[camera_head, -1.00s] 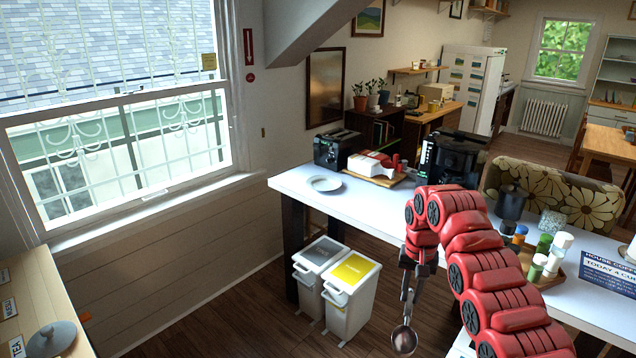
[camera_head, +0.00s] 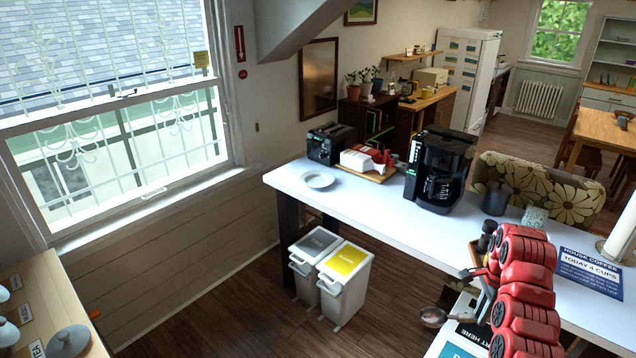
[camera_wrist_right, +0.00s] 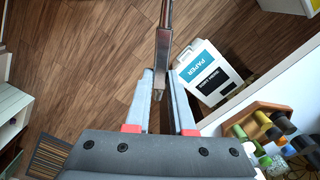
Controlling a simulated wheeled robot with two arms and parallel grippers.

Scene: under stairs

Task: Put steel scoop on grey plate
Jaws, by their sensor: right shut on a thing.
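The grey plate (camera_head: 318,180) looks pale and round; it lies empty and flat near the far left end of the white counter. My right gripper (camera_head: 481,300) is at the lower right in the head view, on the near side of the counter and well away from the plate. It is shut on the steel scoop (camera_head: 433,316), whose round bowl hangs out to the left of it. In the right wrist view the scoop's handle (camera_wrist_right: 163,45) stands between the fingers (camera_wrist_right: 160,84), and its bowl is out of the frame. My left gripper is not in view.
On the white counter (camera_head: 370,207) stand a toaster (camera_head: 332,143), a tray with a white box (camera_head: 362,160), a black coffee machine (camera_head: 438,170) and a dark canister (camera_head: 496,198). Two bins (camera_head: 345,285) stand below. The counter is bare around the plate's near side.

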